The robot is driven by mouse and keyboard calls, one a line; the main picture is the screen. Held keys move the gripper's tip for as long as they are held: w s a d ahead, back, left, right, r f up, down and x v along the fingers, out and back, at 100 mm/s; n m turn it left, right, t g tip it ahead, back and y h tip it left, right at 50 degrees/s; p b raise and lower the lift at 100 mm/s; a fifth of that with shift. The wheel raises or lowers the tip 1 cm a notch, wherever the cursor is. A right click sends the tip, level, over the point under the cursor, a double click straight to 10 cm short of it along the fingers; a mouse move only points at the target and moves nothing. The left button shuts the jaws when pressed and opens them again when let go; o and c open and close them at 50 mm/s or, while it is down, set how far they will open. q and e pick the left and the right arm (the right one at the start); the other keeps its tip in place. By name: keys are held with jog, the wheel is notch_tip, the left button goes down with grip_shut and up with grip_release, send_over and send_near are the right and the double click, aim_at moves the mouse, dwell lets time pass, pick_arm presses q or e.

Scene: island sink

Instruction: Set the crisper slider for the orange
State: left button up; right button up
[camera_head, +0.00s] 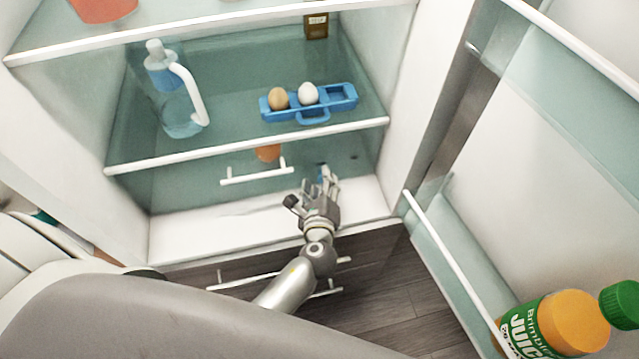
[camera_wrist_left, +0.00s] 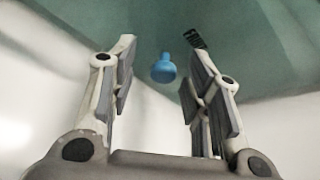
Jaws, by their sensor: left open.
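The orange (camera_head: 268,153) shows through the clear crisper drawer, below the bottom shelf; its upper part meets the shelf's white front edge in the picture. The crisper front has a white bar handle (camera_head: 257,175). The slider is a small blue knob (camera_wrist_left: 163,68) on the crisper front; in the head view it is a blue spot (camera_head: 322,172) right of the handle, partly covered by my fingers. My left gripper (camera_head: 313,187) is open in front of it. In the wrist view the knob appears between the two fingers, with no visible contact. My right gripper is not in view.
A blue egg tray (camera_head: 346,101) with a brown and a white egg stands on the shelf above, beside a clear jug (camera_head: 180,120). The open fridge door at right holds a juice bottle (camera_head: 572,320). Dark wood floor lies below the fridge.

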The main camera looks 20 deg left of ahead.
pick_arm(q)
jog(key=v, duration=1.2)
jog(key=shift+a, duration=0.15)
